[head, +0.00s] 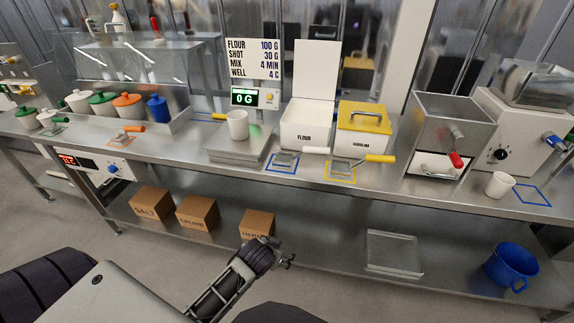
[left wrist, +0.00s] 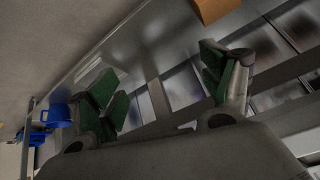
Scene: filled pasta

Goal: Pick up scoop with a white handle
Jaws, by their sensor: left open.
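The scoop with a white handle (head: 316,150) lies on the steel counter, in front of the white FLOUR bin (head: 306,129). Its metal pan rests in a blue outlined square (head: 281,168), and its handle points right. My left gripper (head: 287,259) is low in front of the bench, below the counter and well apart from the scoop. In the left wrist view the left gripper (left wrist: 163,84) is open, with green pads spread and nothing between them. The scoop is not recognisable in that view. My right gripper is not in view.
A yellow-handled scoop (head: 379,158) lies just right, before the yellow-lidded bin (head: 361,126). A scale with a white cup (head: 237,125) stands left. A metal hopper (head: 447,135) stands right. Cardboard boxes (head: 197,213), a clear tray (head: 393,252) and a blue pot (head: 511,264) are on the lower shelf.

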